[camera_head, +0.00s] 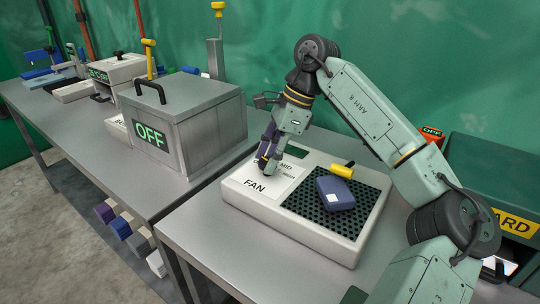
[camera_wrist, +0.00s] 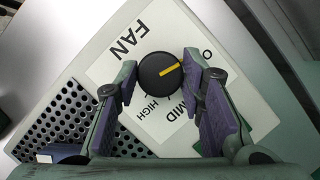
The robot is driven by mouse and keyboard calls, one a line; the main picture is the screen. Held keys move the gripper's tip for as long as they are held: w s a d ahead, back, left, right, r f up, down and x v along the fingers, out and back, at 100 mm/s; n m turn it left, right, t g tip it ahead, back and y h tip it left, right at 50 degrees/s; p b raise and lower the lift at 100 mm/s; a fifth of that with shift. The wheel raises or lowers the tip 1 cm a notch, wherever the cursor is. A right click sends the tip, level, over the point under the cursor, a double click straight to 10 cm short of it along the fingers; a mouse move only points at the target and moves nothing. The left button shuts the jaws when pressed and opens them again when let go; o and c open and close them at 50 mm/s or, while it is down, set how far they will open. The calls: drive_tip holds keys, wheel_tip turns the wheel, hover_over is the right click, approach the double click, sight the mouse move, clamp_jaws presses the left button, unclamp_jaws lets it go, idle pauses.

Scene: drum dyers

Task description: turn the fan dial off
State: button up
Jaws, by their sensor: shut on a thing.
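The fan dial (camera_wrist: 158,72) is a round black knob with a yellow pointer, on a white label plate marked FAN, MID and HIGH. In the wrist view the pointer aims right and slightly up, roughly toward a label beginning with O, partly hidden by a finger. My gripper (camera_wrist: 160,62) is shut on the dial, one purple-padded finger on each side. In the head view my gripper (camera_head: 265,160) reaches down onto the white fan unit (camera_head: 240,197) and hides the dial.
A blue block (camera_head: 335,192) and a yellow-handled piece (camera_head: 343,170) are on the unit's black perforated grille (camera_head: 357,215). A grey metal box marked OFF (camera_head: 205,125) stands on the bench to the left. A green box with a yellow label (camera_head: 490,170) is at right.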

drive_tip(key=o, duration=1.1)
drive_tip(key=v, duration=1.2)
drive_tip(key=shift+a, duration=0.1)
